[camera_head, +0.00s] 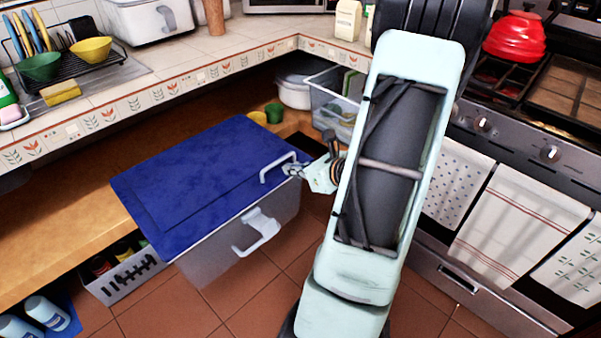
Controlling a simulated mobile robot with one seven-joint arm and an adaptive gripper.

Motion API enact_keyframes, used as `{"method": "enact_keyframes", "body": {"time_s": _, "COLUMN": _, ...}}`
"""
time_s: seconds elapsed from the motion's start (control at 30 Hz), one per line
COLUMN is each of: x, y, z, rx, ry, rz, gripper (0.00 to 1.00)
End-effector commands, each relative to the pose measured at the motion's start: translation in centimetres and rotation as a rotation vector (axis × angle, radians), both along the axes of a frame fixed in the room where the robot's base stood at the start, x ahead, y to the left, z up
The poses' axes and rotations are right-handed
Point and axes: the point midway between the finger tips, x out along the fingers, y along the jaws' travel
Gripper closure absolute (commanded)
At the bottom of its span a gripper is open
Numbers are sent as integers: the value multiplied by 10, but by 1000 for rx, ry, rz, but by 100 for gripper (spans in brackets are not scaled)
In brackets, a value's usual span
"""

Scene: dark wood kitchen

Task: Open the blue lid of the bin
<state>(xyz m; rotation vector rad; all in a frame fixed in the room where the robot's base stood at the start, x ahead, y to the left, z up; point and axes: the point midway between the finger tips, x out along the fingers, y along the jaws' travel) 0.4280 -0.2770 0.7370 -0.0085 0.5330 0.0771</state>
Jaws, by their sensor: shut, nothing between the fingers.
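The bin (222,268) is a translucent grey box with a flat blue lid (200,178), which lies shut on top of it. A white handle (277,167) stands on the lid near its right edge. A second white handle (257,231) is on the bin's front side. My gripper (290,170) is at the lid's right edge, beside the lid handle, and its fingers are shut with nothing seen between them. I cannot tell whether the fingertips touch the handle. My arm hides the area to the right of the gripper.
A clear box (335,100) and a white pot (293,90) stand behind the bin on the lower wooden shelf. A green cup (274,113) is near the lid's back edge. The oven (480,235) with hanging towels is at right. Tiled floor lies in front.

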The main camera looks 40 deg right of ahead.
Motion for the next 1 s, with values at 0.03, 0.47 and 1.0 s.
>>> {"method": "enact_keyframes", "body": {"time_s": 0.03, "x": 7, "y": 1, "z": -6, "rx": 0, "ry": -1, "rz": 2, "gripper": 100}}
{"method": "enact_keyframes", "body": {"time_s": 0.47, "x": 28, "y": 2, "z": -16, "rx": -1, "ry": 0, "rz": 0, "gripper": 100}}
{"method": "enact_keyframes", "body": {"time_s": 1.0, "x": 29, "y": 2, "z": 3, "rx": -6, "ry": 35, "rz": 2, "gripper": 100}}
